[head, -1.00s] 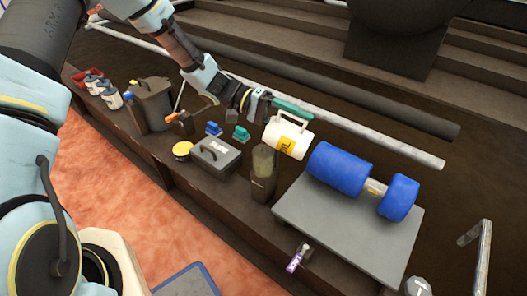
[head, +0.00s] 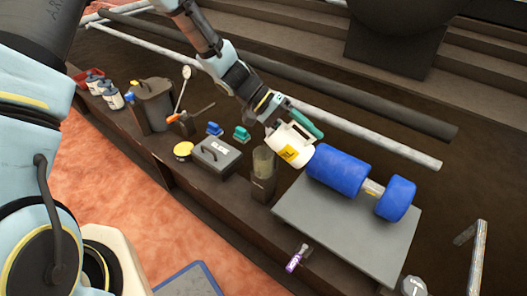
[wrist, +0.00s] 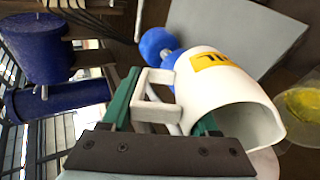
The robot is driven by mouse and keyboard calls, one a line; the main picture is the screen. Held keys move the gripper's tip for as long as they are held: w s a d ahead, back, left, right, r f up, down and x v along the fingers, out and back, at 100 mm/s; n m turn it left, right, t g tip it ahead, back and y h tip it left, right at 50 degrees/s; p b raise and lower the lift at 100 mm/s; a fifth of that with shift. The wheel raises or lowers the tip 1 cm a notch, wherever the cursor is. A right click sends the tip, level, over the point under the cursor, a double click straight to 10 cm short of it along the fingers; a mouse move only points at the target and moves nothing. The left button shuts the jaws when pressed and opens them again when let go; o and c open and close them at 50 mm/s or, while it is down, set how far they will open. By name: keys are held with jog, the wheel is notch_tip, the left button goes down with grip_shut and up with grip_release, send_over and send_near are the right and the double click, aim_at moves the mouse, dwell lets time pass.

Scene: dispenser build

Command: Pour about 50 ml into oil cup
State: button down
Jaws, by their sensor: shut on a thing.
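A white jug (head: 290,148) with a yellow label is held by its handle in my gripper (head: 304,122), whose green fingers are shut on it. In the wrist view the jug (wrist: 222,95) is tilted, its wide mouth facing right towards the oil cup (wrist: 303,112). The clear oil cup (head: 263,162) stands on the dark ledge, just left of the jug in the head view. Yellow liquid shows in it in the wrist view. The jug looks apart from the cup. No stream of liquid is visible. My gripper (wrist: 165,112) also shows in the wrist view.
A blue roller-like object (head: 340,170) lies on a grey plate (head: 330,225) close right of the jug. A grey box (head: 215,157), a yellow-topped tub (head: 183,150) and a dark can (head: 154,100) stand left. A metal rail (head: 385,143) runs behind.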

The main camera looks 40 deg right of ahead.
aim_at(307, 142)
dwell(0.8)
jog(key=shift+s+d+r+t, duration=0.1)
jog(key=shift+s+t, duration=0.1)
jog(key=shift+t, duration=0.1)
jog(key=shift+s+f+t+y+p, duration=0.1)
jog(key=shift+f+t+y+p, duration=0.3)
jog(key=shift+f+t, duration=0.45)
jog(key=shift+s+d+f, duration=0.1)
jog(key=shift+f, duration=0.05)
jog(key=shift+s+d+f+t+y+p, duration=0.15)
jog(key=shift+s+f+t+y+p, duration=0.2)
jog(key=shift+f+t+y, duration=0.2)
jog(key=s+d+f+t+y+p, duration=0.2)
jog(key=s+f+t+y+p, duration=0.1)
jog(key=f+t+p, duration=0.3)
jog(key=s+f+p, duration=0.1)
jog(key=p, duration=0.1)
jog(key=shift+d+f+p, duration=0.15)
jog(key=shift+f+p, duration=0.15)
jog(key=shift+f, duration=0.1)
jog(key=shift+t+y, duration=0.25)
jog(key=shift+t, duration=0.05)
